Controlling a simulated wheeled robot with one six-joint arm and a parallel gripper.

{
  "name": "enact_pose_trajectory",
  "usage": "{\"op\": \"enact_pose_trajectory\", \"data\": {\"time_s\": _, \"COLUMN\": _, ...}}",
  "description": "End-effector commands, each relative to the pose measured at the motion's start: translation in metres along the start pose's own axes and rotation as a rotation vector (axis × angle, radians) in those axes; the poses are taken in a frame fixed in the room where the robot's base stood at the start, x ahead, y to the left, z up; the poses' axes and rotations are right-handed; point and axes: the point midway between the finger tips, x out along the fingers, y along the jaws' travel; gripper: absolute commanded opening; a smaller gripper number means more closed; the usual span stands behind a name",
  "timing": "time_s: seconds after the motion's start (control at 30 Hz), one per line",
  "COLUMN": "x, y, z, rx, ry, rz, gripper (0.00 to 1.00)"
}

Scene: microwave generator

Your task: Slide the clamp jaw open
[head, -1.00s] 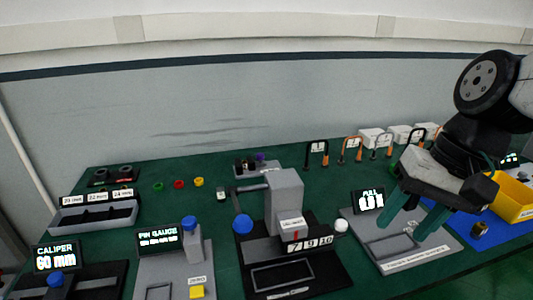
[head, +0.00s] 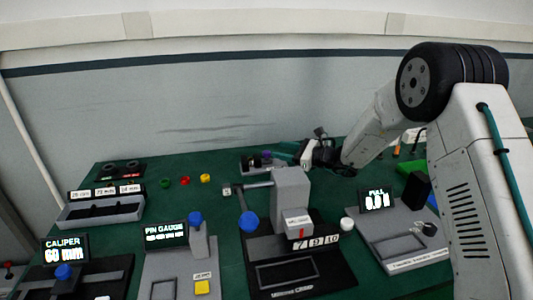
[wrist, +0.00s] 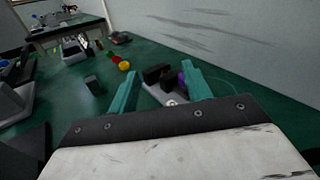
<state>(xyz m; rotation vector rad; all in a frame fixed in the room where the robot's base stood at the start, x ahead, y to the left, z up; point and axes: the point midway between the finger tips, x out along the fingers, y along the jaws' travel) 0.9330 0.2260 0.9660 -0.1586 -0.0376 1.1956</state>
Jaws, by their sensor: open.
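My gripper (head: 292,154) is at the back middle of the bench, its teal fingers pointing left. In the wrist view my gripper (wrist: 160,90) is open and empty. Beyond and between the fingertips is a small grey holder (wrist: 154,92) with dark blocks (wrist: 157,75) and a purple piece (wrist: 181,79); in the head view the holder is partly hidden by the fingers. A grey upright block (head: 291,190) on a black base stands in front of my gripper, with a side arm and a blue knob (head: 249,222). I cannot tell which part is the clamp jaw.
A pin gauge station (head: 166,235) and a caliper station (head: 64,250) stand at the left. Small coloured rings (head: 185,180) lie on the green bench (head: 225,176). A grey plate station (head: 400,238) with a display is at the right. My arm covers the right side.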

Motion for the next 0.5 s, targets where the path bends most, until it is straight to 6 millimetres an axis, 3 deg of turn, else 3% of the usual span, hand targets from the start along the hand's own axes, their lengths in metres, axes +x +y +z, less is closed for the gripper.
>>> {"op": "enact_pose_trajectory", "data": {"time_s": 0.03, "x": 0.005, "y": -0.008, "z": -0.019, "rx": 0.044, "ry": -0.011, "rz": -0.035, "gripper": 0.49}}
{"op": "enact_pose_trajectory", "data": {"time_s": 0.1, "x": 0.009, "y": -0.017, "z": -0.037, "rx": 0.092, "ry": -0.026, "rz": -0.078, "gripper": 0.49}}
{"op": "enact_pose_trajectory", "data": {"time_s": 0.2, "x": 0.013, "y": -0.025, "z": -0.052, "rx": 0.131, "ry": -0.040, "rz": -0.116, "gripper": 0.49}}
{"op": "enact_pose_trajectory", "data": {"time_s": 0.37, "x": 0.025, "y": -0.030, "z": -0.058, "rx": 0.149, "ry": -0.047, "rz": -0.133, "gripper": 0.49}}
{"op": "enact_pose_trajectory", "data": {"time_s": 0.5, "x": 0.047, "y": -0.032, "z": -0.057, "rx": 0.147, "ry": -0.047, "rz": -0.131, "gripper": 0.49}}
